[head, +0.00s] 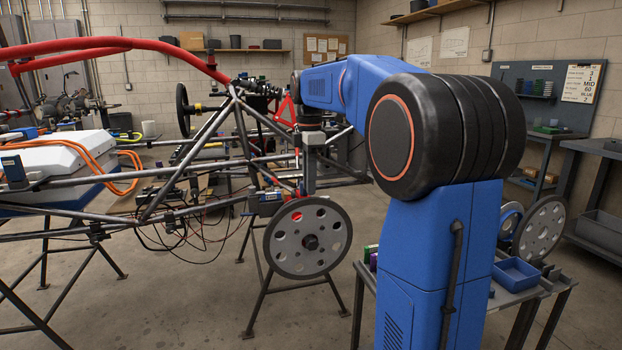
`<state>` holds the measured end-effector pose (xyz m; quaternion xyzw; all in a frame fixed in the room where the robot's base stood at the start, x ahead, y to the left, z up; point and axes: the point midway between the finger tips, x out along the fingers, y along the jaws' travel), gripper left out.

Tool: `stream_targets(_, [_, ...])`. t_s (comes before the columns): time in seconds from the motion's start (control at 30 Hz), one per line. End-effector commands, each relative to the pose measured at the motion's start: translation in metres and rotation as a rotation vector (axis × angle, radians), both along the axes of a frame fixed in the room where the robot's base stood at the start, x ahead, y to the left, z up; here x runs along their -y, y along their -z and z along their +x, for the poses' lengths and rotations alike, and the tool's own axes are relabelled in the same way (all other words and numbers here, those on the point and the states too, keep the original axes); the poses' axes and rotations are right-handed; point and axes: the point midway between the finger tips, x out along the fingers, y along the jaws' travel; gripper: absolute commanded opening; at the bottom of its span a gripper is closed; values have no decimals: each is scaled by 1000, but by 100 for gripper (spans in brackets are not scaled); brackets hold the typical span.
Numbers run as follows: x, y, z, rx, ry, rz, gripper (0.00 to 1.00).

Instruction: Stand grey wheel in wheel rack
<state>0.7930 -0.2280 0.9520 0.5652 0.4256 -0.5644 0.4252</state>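A grey wheel (290,245) with a ring of round holes and a dark hub is upright in front of the tube chassis, off the floor. My arm reaches over from the right, and my gripper (306,190) points down at the wheel's top rim. The fingertips are small and overlap the chassis parts behind, so I cannot tell whether they grip the rim or whether the wheel sits on the chassis. Another grey wheel (539,229) and a blue-rimmed wheel (509,220) stand at the bench on the right. The rack holding them is mostly hidden behind my arm.
The tube chassis (190,165) with red padded tubes fills the left, on trestles. The bench (530,296) at right carries a blue tray (517,273) and small coloured items. A grey worktable stands farther right. The floor between chassis and bench is partly clear.

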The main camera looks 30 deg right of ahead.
Motion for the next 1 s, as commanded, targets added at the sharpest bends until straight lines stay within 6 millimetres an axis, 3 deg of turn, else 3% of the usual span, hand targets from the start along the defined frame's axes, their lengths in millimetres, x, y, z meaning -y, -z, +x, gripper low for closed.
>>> stream_targets(0.6, [0,59,-1,-2,0,0,20])
stream_targets(1.0, [0,78,0,0,0,-1,20])
